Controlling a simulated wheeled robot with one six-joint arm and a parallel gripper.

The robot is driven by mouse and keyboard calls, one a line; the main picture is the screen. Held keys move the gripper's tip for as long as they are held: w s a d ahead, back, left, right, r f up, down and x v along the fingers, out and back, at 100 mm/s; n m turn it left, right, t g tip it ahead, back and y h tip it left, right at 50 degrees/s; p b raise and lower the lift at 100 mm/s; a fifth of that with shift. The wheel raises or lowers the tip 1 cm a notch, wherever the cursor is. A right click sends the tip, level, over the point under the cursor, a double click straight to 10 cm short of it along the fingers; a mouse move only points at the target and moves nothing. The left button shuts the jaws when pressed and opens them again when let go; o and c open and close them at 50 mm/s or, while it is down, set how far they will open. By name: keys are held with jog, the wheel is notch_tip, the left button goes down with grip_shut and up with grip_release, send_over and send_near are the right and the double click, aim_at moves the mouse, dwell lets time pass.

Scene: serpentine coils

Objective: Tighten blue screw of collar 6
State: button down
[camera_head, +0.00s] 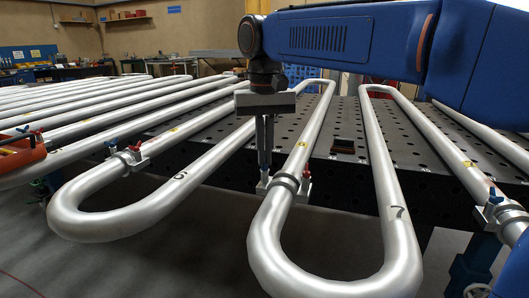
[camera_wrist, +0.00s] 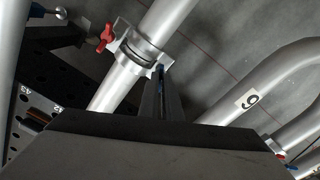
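A grey collar (camera_head: 288,182) clamps the left pipe of the front middle coil. Its red screw (camera_head: 307,173) stands on its right side. My gripper (camera_head: 264,172) points straight down at the collar's left side and hides the blue screw in the head view. In the wrist view the collar (camera_wrist: 140,50) lies just ahead of my gripper (camera_wrist: 162,85), with its red screw (camera_wrist: 106,36) on the far left. A small bit of the blue screw (camera_wrist: 161,68) shows at my fingertips. The fingers are close together; whether they grip the screw is unclear.
Another collar (camera_head: 130,157) with blue and red screws sits on the coil to the left, near a "6" label (camera_head: 180,175). A "7" label (camera_head: 398,212) is on the pipe to the right. A third collar (camera_head: 497,215) is at far right. A perforated dark table (camera_head: 340,175) lies beneath the pipes.

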jog(key=shift+r+m, duration=0.1)
jog(key=shift+m, duration=2.1)
jog(key=c, duration=2)
grip_release()
notch_tip(320, 180, up, 17)
jog(key=shift+r, duration=0.15)
